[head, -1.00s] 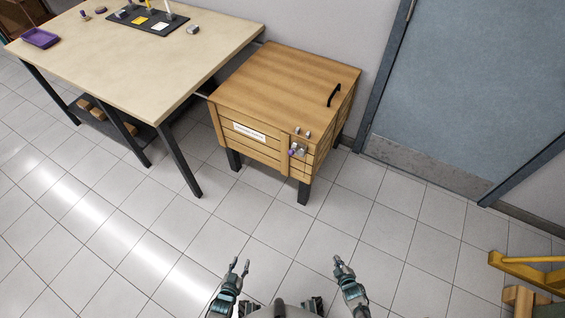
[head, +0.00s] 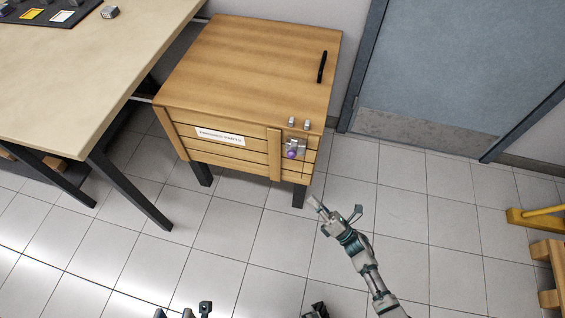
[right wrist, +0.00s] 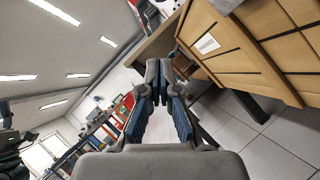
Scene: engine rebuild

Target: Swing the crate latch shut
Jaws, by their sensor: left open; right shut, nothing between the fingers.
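The wooden crate (head: 240,75) stands on dark legs in the head view, its lid down. Its metal latch (head: 297,145) with a purple knob (head: 291,155) is on the front face near the right corner. Whether the latch is engaged is too small to tell. My right gripper (head: 316,205) is shut and empty, in front of and below the latch, apart from it. In the right wrist view its fingers (right wrist: 158,72) are together, with the crate (right wrist: 265,55) to the right. My left gripper (head: 183,311) is open and empty at the bottom edge, partly cut off.
A workbench (head: 75,90) stands left of the crate. A black handle (head: 322,67) and two small metal catches (head: 299,123) are on the crate. A blue-grey door (head: 450,70) is behind right. A yellow-and-wood structure (head: 545,230) stands at far right. The tiled floor before the crate is clear.

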